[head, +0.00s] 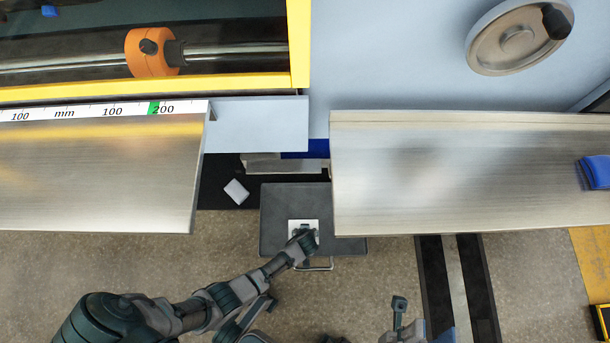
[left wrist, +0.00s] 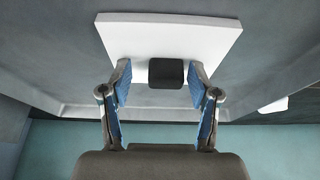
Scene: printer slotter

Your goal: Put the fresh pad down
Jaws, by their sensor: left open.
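A white square pad (head: 296,224) with a dark block-shaped grip lies on the dark grey cart top (head: 275,205). In the left wrist view the white pad (left wrist: 215,35) fills the upper middle, with its dark grip (left wrist: 166,73) between my fingers. My left gripper (head: 304,236) reaches over the pad from the left. In the left wrist view my left gripper (left wrist: 163,92) is open, one blue-padded finger on each side of the grip with gaps. My right gripper (head: 400,312) is at the bottom, away from the pad; its jaw state is unclear.
A second pale pad (head: 236,191) lies on the dark strip left of the cart. Metal tables stand to the left (head: 95,175) and right (head: 465,180), above the cart. A blue object (head: 594,172) lies on the right table. A handwheel (head: 518,38) is on the machine.

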